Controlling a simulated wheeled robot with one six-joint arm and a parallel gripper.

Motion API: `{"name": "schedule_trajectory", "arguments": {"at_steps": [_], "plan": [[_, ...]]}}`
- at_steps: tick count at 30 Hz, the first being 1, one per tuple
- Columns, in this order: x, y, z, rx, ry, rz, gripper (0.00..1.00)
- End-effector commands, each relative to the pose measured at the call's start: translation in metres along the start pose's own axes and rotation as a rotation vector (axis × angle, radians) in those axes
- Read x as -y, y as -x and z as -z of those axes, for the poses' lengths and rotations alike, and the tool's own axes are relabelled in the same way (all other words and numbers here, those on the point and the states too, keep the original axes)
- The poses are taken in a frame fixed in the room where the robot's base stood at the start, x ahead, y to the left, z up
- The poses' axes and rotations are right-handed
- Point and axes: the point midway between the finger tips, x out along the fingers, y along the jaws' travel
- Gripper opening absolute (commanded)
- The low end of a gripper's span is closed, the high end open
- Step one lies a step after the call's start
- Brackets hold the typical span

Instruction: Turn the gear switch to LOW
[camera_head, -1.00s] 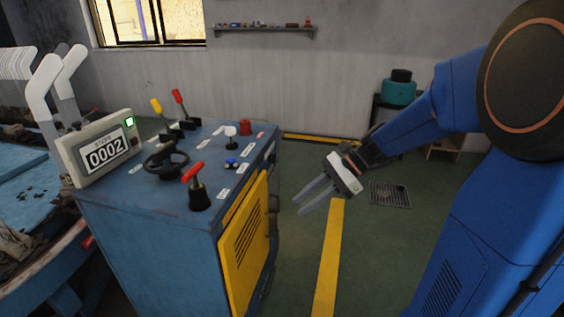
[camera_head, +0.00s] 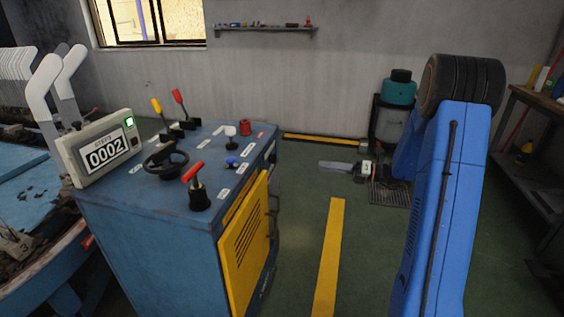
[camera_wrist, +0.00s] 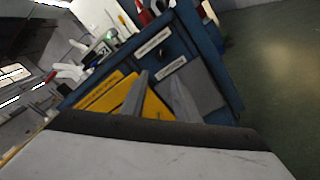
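The blue control cabinet (camera_head: 150,215) stands left of centre in the head view. Its top carries a red T-handle (camera_head: 192,172), a black handwheel (camera_head: 166,160), a yellow-knobbed lever (camera_head: 156,105), a red-knobbed lever (camera_head: 178,97), a white-topped knob (camera_head: 230,131), a blue knob (camera_head: 231,162) and a red button (camera_head: 245,128). The labels are too small to read, so I cannot tell which is the gear switch. My gripper (camera_head: 322,166) is right of the cabinet, apart from it, fingers pointing left. In the wrist view its fingers (camera_wrist: 159,77) are apart and empty, with the cabinet beyond.
A counter display (camera_head: 100,152) reading 0002 is at the cabinet's left rear. A yellow door (camera_head: 243,250) is on its right side. White sock forms (camera_head: 42,85) stand at far left. The green floor (camera_head: 295,215) right of the cabinet is clear. A shelf rack (camera_head: 540,140) is at far right.

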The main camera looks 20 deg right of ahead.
Motion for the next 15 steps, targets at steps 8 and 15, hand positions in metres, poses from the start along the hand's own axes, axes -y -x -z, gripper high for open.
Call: {"name": "schedule_trajectory", "arguments": {"at_steps": [8,15], "plan": [[0.000,-0.025,0.000,0.002,-0.005,-0.003,0.28],[0.000,-0.068,0.000,0.001,-0.004,-0.003,0.28]]}}
